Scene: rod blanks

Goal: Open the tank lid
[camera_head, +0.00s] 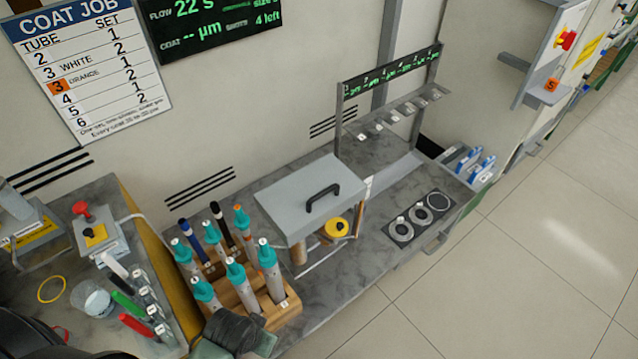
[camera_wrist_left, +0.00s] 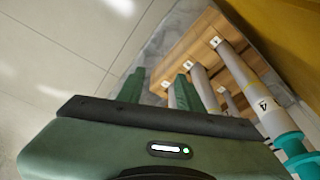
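The tank lid (camera_head: 290,193) is a flat grey cover with a black handle (camera_head: 322,197), at the middle of the counter in the head view. It lies shut, tilted a little toward the front. My left gripper (camera_head: 238,330) is at the bottom of the head view, in front of the wooden tube rack and well away from the handle. In the left wrist view its two green fingers (camera_wrist_left: 157,90) stand apart with nothing visibly held between them. The rack's tubes are just beside the right finger; I cannot tell whether they touch. My right gripper is not in view.
The wooden rack (camera_head: 274,318) with several teal-capped tubes stands left of the tank. A yellow round knob (camera_head: 336,228) sits below the lid's front edge. A black plate with rings (camera_head: 418,218) lies to the right. A drying rack (camera_head: 395,112) stands behind. The floor in front is clear.

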